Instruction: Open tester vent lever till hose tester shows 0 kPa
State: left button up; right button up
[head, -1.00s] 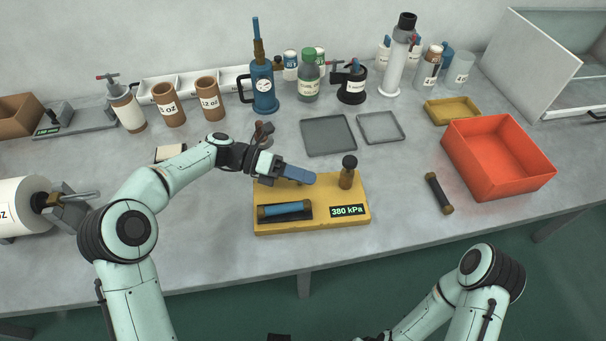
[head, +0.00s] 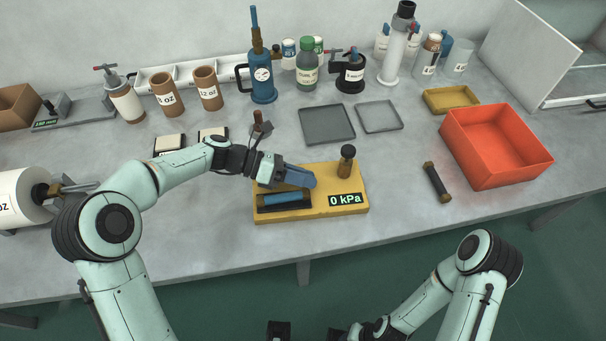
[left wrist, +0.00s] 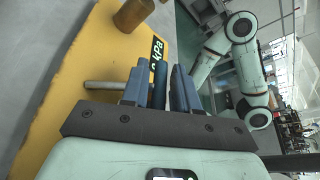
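The yellow hose tester (head: 313,213) sits near the table's front edge. Its display (head: 346,199) reads 0 kPa. A blue hose (head: 287,198) lies in its dark cradle. A brown post with a dark knob (head: 347,160) stands at its back right. My left gripper (head: 303,177) is low over the tester behind the hose. In the left wrist view its blue fingers (left wrist: 160,82) are apart, with part of the hose showing in the gap. A grey rod (left wrist: 104,86), seemingly the vent lever, meets the left finger's outer side.
A short dark hose with brass ends (head: 437,182) lies right of the tester, before a red bin (head: 495,148). Grey trays (head: 327,124) lie behind the tester. A blue pump (head: 262,80), cups and bottles stand further back.

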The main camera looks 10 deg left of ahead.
pick_arm(q)
jog(key=shift+o, duration=0.2)
jog(key=p+v, duration=0.1)
jog(key=v, duration=1.2)
jog(key=shift+a, duration=0.2)
pick_arm(e)
jog(key=shift+w+r, duration=0.2)
jog(key=shift+r, duration=0.55)
